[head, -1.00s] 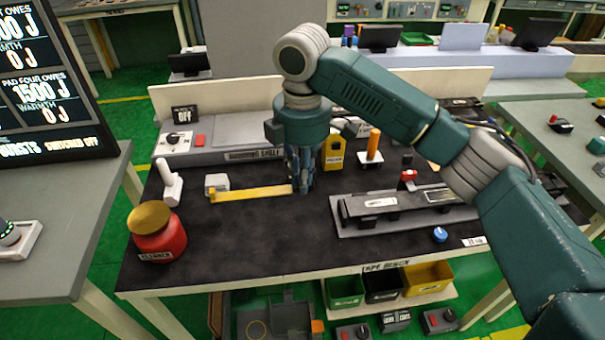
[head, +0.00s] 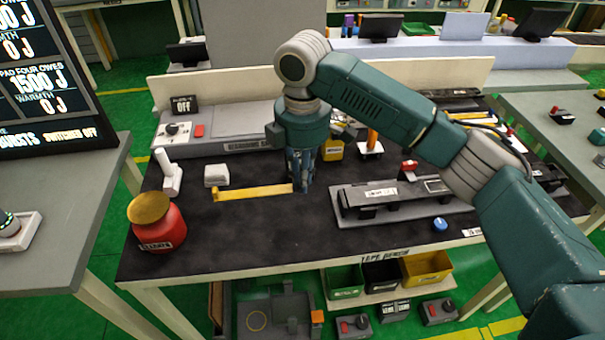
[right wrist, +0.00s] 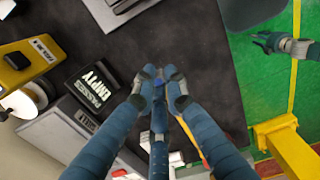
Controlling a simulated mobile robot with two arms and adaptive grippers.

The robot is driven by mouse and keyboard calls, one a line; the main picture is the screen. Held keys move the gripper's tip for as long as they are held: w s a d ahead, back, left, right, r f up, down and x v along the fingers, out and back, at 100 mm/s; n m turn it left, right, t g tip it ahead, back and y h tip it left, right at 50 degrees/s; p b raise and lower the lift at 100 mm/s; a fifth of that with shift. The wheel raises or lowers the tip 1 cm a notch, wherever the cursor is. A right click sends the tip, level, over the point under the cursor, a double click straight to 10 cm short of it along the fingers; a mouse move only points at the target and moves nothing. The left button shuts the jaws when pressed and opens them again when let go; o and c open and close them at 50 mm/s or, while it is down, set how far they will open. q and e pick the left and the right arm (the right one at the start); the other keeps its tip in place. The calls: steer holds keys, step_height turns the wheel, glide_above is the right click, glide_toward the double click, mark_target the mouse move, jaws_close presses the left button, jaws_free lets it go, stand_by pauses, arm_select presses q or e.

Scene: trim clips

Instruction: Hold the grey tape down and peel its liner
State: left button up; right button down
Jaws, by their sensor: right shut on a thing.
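A flat yellow strip (head: 253,192) extends left from my right gripper over the dark bench top. Its left end is slightly turned up, just in front of a small pale block (head: 216,174). My right gripper (head: 302,188) points down at the strip's right end and is shut on it; the fingers hide the grip. In the right wrist view the fingertips (right wrist: 157,76) are close together, with a small blue patch between them. I cannot make out any grey tape. My left gripper (right wrist: 265,41) shows small in the right wrist view, over green floor; its opening is unclear.
A red jar with a tan lid (head: 157,222) and a white upright handle (head: 168,175) stand at the left. A grey fixture plate (head: 405,212) with a black bar lies at the right. A yellow box (head: 333,150) stands behind my gripper. The front middle of the bench is clear.

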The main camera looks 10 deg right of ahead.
mark_target(303, 214)
arm_select(q)
steer(key=shift+f+b, duration=0.55)
steer(key=shift+b, duration=0.05)
arm_select(e)
steer(key=shift+f, duration=4.4)
steer(key=shift+s+f, duration=0.1)
steer(key=shift+f, duration=0.05)
arm_select(q)
steer(key=shift+c, duration=0.2)
